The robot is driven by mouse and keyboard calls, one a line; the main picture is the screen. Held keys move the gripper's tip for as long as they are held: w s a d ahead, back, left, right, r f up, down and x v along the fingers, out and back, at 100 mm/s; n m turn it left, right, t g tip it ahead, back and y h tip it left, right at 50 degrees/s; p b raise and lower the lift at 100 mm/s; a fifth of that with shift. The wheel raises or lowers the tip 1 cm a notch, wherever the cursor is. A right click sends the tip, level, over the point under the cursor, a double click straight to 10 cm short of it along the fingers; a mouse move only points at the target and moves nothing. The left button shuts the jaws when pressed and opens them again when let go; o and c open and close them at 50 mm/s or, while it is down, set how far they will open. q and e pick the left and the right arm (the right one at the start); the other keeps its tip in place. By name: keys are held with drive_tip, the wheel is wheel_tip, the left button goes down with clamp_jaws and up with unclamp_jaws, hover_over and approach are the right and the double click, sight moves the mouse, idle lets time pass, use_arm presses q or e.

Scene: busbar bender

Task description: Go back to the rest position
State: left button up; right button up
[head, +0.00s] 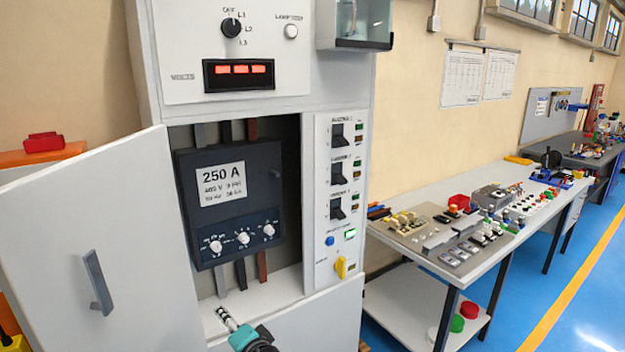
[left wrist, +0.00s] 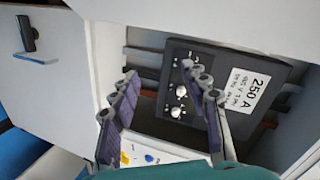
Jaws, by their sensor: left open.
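My left gripper (head: 228,318) is at the bottom of the head view, in front of the lower part of the open cabinet (head: 345,300). In the left wrist view my left gripper (left wrist: 160,78) has its two fingers spread, with nothing between them. Beyond the fingers is the dark 250 A breaker (head: 228,200), with its white label and three knobs; it also shows in the left wrist view (left wrist: 215,65). The gripper looks apart from the breaker. My right gripper is in neither view.
The cabinet door (head: 110,230) stands open at the left, with a grey handle. A control strip (head: 340,190) with switches and a yellow knob is right of the breaker. A workbench (head: 390,280) with several parts runs along the wall. Blue floor (head: 530,290) is clear at the right.

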use_arm(q)
drive_tip(key=s+a+f+n+g+h, duration=0.2)
drive_tip(key=s, duration=0.5)
drive_tip(key=s+a+f+n+g+h, duration=0.1)
drive_tip(key=s+f+n+g+h, duration=0.15)
drive_tip(key=s, duration=0.35)
drive_tip(key=s+d+f+n+h, duration=0.2)
drive_tip(key=s+d+h, duration=0.2)
drive_tip(key=s, duration=0.5)
drive_tip(key=shift+s+d+f, duration=0.15)
drive_tip(key=shift+d+f, duration=0.2)
drive_tip(key=shift+f, duration=0.05)
drive_tip(key=shift+h, duration=0.25)
